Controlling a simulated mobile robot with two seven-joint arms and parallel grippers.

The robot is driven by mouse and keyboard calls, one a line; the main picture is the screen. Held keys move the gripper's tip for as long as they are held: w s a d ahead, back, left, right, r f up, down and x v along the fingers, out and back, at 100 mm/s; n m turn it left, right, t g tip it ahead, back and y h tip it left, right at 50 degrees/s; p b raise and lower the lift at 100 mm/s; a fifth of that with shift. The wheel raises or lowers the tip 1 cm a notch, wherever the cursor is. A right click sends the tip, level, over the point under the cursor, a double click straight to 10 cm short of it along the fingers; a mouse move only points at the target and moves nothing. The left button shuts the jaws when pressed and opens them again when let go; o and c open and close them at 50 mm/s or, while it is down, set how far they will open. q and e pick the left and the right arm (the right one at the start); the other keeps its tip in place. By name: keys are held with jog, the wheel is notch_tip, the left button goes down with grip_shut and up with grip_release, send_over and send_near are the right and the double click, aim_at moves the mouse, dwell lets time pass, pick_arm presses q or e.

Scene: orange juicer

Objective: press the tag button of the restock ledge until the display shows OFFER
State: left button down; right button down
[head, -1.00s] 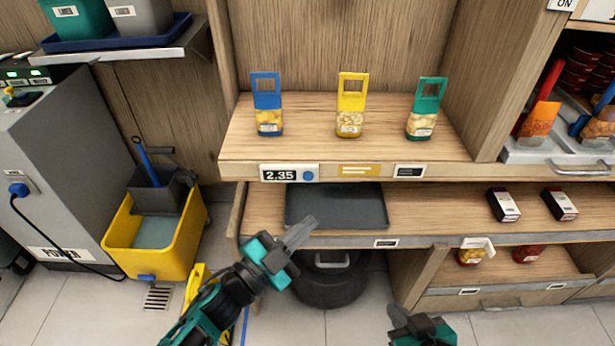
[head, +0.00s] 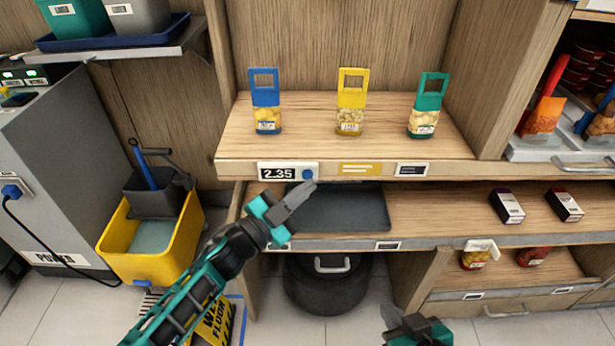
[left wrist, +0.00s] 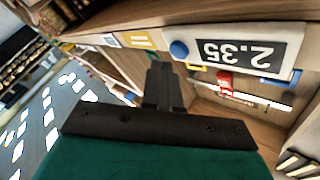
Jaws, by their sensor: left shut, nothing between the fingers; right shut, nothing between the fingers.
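The restock ledge (head: 440,170) runs along the front of the upper shelf. Its display (head: 276,174) reads 2.35. The round blue tag button (head: 308,174) sits at the display's right end. In the left wrist view the button (left wrist: 179,50) and the upside-down display (left wrist: 240,53) are close by. My left gripper (head: 311,188) is shut and empty, its tips just below the button in the head view; a gap to it shows in the wrist view. My right gripper (head: 386,310) is low at the bottom of the head view, shut and empty.
Blue (head: 266,100), yellow (head: 351,100) and green (head: 427,104) tagged jars stand on the upper shelf. A dark tray (head: 350,212) lies on the shelf below. A yellow mop bucket (head: 130,262) stands at left. A yellow wet-floor sign (head: 215,322) is near my left arm.

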jog(key=shift+s+d+f, duration=0.15)
jog(key=shift+s+f, duration=0.05)
jog(key=shift+f, duration=0.1)
dwell(0.5)
jog(key=shift+r, duration=0.15)
dwell(0.8)
pick_arm(q)
jog(key=shift+w, duration=0.15)
jog(key=shift+w, duration=0.3)
jog(key=shift+w, duration=0.4)
pick_arm(e)
jog(key=shift+f, duration=0.3)
dwell(0.4)
pick_arm(q)
jog(key=shift+s, duration=0.1)
pick_arm(e)
jog(key=shift+r, duration=0.1)
pick_arm(q)
jog(key=shift+s, duration=0.75)
pick_arm(e)
jog(key=shift+w+r, duration=0.1)
jog(key=shift+r, duration=0.4)
